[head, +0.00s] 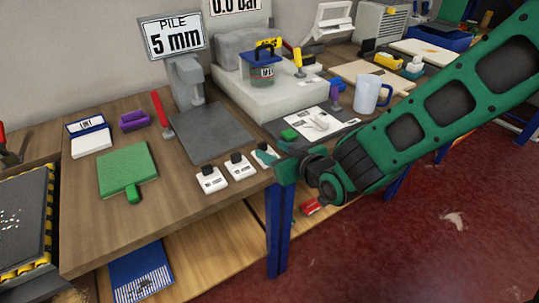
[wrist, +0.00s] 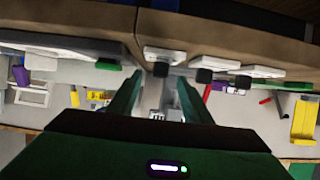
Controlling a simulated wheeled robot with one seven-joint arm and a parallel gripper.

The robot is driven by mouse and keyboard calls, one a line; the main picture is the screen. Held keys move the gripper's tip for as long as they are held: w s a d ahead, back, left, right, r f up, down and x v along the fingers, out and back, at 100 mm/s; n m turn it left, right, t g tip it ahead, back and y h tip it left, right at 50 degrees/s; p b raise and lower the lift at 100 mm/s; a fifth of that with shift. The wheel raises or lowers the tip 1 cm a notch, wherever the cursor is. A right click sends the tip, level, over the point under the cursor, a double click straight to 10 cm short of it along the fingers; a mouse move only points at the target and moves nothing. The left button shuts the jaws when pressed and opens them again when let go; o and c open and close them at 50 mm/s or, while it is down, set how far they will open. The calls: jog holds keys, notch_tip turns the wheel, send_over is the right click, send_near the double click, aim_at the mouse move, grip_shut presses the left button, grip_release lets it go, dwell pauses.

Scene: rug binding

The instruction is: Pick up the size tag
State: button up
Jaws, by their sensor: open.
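Three small white tags with black blocks on them lie in a row at the table's front edge. In the head view they are the left tag (head: 211,181), the middle tag (head: 239,168) and the right tag (head: 262,157). Their print is too small to read, so I cannot tell which is the size tag. My gripper (head: 276,165) is at the table's front corner, partly covering the right tag. In the wrist view my gripper (wrist: 158,98) is open and empty, and a white tag (wrist: 165,55) with a black block appears just beyond the fingertips, roughly in line with them.
A grey plate (head: 212,133) with a PILE 5 mm sign (head: 175,38) stands behind the tags. A green paddle (head: 127,169), a purple block (head: 134,120) and a red-handled tool (head: 160,113) lie left. A white sheet (head: 312,124) and mug (head: 370,94) are at right.

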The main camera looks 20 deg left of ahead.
aim_at(264, 146)
jog(key=shift+x, duration=3.15)
jog(key=shift+r, duration=0.15)
jog(key=c, duration=1.1)
